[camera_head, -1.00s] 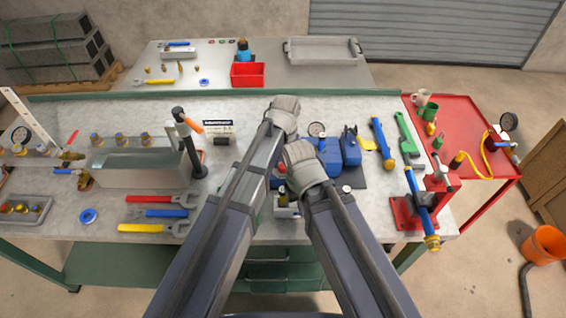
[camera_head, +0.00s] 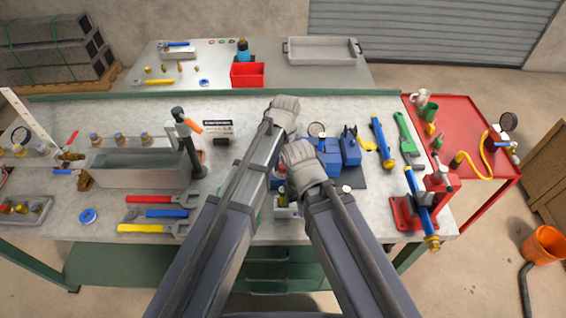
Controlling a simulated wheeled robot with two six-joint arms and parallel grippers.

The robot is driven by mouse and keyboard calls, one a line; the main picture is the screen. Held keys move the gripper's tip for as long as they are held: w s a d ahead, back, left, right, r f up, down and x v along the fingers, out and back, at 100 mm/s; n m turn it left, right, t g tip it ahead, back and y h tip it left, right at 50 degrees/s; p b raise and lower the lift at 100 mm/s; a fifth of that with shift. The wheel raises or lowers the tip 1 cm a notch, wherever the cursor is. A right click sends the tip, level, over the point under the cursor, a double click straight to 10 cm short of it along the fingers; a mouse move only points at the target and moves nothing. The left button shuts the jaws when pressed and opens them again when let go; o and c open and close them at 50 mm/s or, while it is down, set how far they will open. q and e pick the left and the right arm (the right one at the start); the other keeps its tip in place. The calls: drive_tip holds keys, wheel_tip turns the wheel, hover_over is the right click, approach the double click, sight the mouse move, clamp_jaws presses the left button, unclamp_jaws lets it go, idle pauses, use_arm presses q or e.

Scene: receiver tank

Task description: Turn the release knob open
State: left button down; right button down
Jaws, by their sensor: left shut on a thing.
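My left gripper (camera_head: 283,108) reaches in over the middle of the bench; its grey wrist covers its fingertips. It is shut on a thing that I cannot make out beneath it. My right gripper (camera_head: 302,163) is just below and right of it, close beside the blue unit; its fingers are hidden, so I cannot tell its state. The blue unit (camera_head: 329,158), with a round gauge (camera_head: 317,129) behind it, is partly covered by my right gripper. I cannot make out the release knob for certain; the two wrists and arms cover that part of the bench.
A red stand with a blue bar (camera_head: 420,205) is at the bench's right end, near a green wrench (camera_head: 407,133). A grey trough (camera_head: 140,170) and a dark upright post (camera_head: 187,145) stand left. Wrenches (camera_head: 160,213) lie in front. A red cart (camera_head: 465,125) is right.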

use_arm(q)
drive_tip(key=c, duration=0.5)
unclamp_jaws()
drive_tip(key=shift+r, duration=0.1)
use_arm(e)
drive_tip(key=shift+r, duration=0.1)
use_arm(q)
wheel_tip(320, 180, up, 8)
drive_tip(key=p, duration=0.8)
drive_tip(key=shift+d, duration=0.1)
drive_tip(key=shift+f, duration=0.2)
use_arm(e)
wheel_tip(320, 180, up, 8)
drive_tip(key=shift+f, duration=0.2)
